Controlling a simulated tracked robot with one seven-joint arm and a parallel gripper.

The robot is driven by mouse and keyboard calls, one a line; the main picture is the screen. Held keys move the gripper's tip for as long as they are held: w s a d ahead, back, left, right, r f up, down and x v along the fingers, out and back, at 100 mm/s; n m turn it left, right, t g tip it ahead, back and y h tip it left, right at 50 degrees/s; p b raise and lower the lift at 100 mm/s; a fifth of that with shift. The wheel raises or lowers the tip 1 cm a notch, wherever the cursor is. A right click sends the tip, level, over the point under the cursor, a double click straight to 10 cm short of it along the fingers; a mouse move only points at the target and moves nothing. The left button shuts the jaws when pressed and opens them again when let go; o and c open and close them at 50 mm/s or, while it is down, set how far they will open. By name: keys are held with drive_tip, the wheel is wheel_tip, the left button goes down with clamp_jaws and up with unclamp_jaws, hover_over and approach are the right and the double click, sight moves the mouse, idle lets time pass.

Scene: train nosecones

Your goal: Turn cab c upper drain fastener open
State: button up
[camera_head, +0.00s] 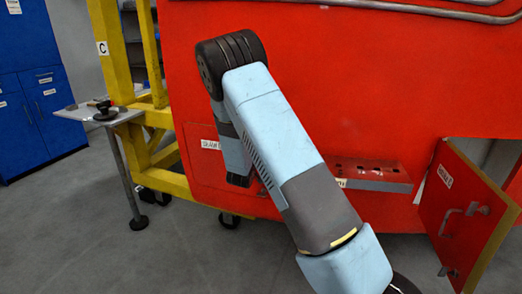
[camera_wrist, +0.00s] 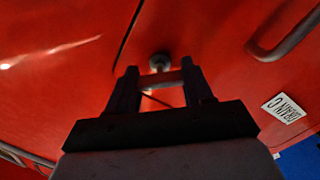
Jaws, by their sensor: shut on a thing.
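The drain fastener (camera_wrist: 160,62) shows in the wrist view as a small grey round stem on the red panel, with a flat crossbar in front. My gripper (camera_wrist: 157,80) is shut on this crossbar, one finger at each end. The crossbar lies nearly level in the wrist view, tilted slightly. The fastener sits just right of a dark panel seam. A white label reading "DRAIN C" (camera_wrist: 285,108) is to the right. In the head view my arm hides the gripper and the fastener. Whether this is the upper fastener cannot be told.
A grey bar handle (camera_wrist: 288,38) stands out from the red panel in the wrist view. In the head view, a red step (camera_head: 372,176) and an open hatch door (camera_head: 462,215) are at right. A small table (camera_head: 98,115) and yellow frame (camera_head: 112,50) stand left.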

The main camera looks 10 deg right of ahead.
drive_tip(key=n, duration=0.4)
drive_tip(key=shift+a+f+n, duration=0.1)
drive_tip(key=shift+a+n, duration=0.05)
drive_tip(key=shift+n, duration=0.25)
drive_tip(key=n, duration=0.4)
drive_tip(key=shift+f+n, duration=0.1)
drive_tip(key=shift+n, duration=0.3)
drive_tip(key=o, duration=1)
drive_tip(key=shift+o, duration=0.2)
drive_tip(key=v, duration=1.3)
drive_tip(key=shift+s, duration=0.35)
drive_tip(key=shift+a, duration=0.15)
